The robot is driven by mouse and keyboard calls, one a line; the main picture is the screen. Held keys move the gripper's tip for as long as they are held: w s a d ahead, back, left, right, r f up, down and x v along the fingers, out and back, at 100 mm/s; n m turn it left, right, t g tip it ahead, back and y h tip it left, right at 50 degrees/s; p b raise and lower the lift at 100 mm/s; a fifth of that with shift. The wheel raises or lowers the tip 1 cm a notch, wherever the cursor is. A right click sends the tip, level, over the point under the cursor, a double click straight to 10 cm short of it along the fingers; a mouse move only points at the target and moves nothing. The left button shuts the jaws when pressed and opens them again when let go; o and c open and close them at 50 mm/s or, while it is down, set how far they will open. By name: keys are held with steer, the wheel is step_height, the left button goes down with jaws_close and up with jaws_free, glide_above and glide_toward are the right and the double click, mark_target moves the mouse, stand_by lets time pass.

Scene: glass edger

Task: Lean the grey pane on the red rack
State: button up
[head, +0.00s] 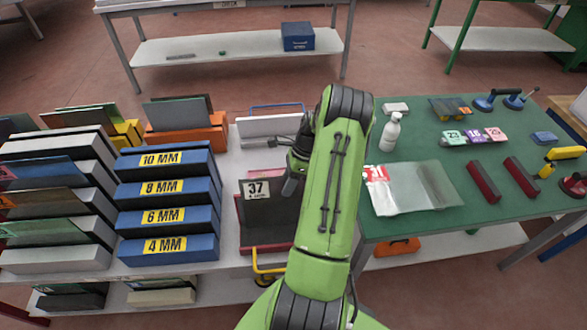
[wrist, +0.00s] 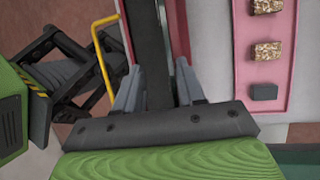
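The grey pane (head: 283,220), dark and with a white "37" label (head: 257,188), stands in the red rack (head: 265,248) at the middle of the white bench. My gripper (head: 291,186) is at the pane's upper right, partly hidden by my green arm. In the wrist view my gripper (wrist: 158,68) has its two fingers well apart. A dark strip (wrist: 150,35), which looks like the pane seen near edge-on, runs between them. Red rack sides (wrist: 180,45) show on both sides of it. I cannot tell whether a finger touches the pane.
Blue racks (head: 168,218) marked 4 to 10 MM stand left, with an orange rack (head: 187,135) behind. A white rack (head: 270,125) stands behind the red one. The green table (head: 430,225) at right holds a bottle (head: 390,133), a bagged sheet (head: 415,187) and red bars (head: 482,182).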

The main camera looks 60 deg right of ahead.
steer(key=p+v, duration=0.1)
steer(key=v, duration=1.3)
steer(key=shift+r+p, duration=0.25)
steer(key=shift+p, duration=0.1)
